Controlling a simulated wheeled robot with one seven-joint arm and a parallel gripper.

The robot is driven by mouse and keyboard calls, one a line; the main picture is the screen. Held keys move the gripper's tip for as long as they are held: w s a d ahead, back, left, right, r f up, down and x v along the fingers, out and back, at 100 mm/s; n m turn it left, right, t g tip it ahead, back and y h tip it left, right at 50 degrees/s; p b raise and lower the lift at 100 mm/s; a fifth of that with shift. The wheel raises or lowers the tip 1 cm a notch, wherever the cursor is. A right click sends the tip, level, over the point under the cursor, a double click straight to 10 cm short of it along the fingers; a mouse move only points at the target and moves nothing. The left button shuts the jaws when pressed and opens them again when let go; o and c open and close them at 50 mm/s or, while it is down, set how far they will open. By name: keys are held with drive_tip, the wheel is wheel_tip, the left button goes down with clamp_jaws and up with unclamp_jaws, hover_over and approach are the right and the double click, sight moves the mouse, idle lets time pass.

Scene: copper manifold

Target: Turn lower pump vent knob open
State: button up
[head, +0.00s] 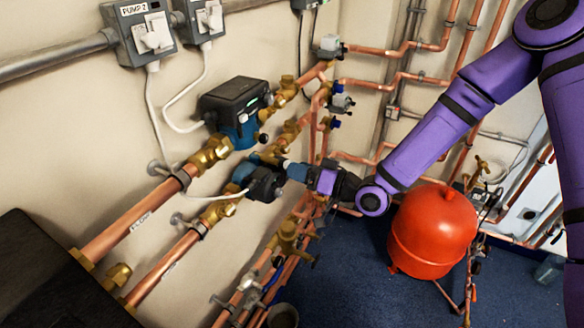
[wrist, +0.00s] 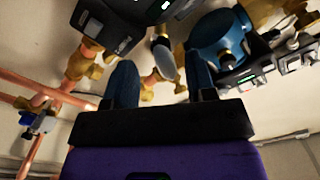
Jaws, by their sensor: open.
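The lower pump (head: 264,184) is a dark box on a blue body, set in the lower of two copper lines on the wall. My gripper (head: 290,170) is at its right side in the head view and hides part of it. In the wrist view, my gripper (wrist: 160,70) has its two blue fingers apart. A small dark grey knob (wrist: 164,60) and brass fittings show between and beyond them. I cannot tell whether that knob is the vent knob, or whether the fingers touch it.
The upper pump (head: 232,108) sits close above, with brass valves (head: 212,153) beside it. Copper pipes and fittings (head: 288,236) run below. A red tank (head: 432,230) stands on the blue floor under my arm. A black box (head: 40,275) is at lower left.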

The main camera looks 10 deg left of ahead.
drive_tip(key=v, duration=0.8)
drive_tip(key=w+d+r+n+t+h, duration=0.1)
drive_tip(key=w+d+r+h, duration=0.25)
drive_tip(key=d+h, duration=0.6)
drive_tip(key=s+d+r+m+t+h, duration=0.1)
drive_tip(key=d+r+m+h, duration=0.1)
drive_tip(key=d+r+h, duration=0.65)
drive_tip(key=s+d+r+m+g, duration=0.1)
drive_tip(key=s+d+r+m, duration=0.1)
drive_tip(key=s+r, duration=0.3)
drive_tip(key=s+d+r+m, duration=0.2)
drive_tip(key=s+d+r, duration=0.3)
drive_tip(key=s, duration=0.6)
drive_tip(key=s+d+r+m+g+y, duration=0.1)
drive_tip(key=s+d+r+m, duration=0.1)
drive_tip(key=s+d+r, duration=0.2)
drive_tip(key=s+r, duration=0.1)
drive_tip(key=s, duration=0.2)
drive_tip(key=shift+s+g, duration=0.3)
drive_tip(key=shift+s, duration=0.1)
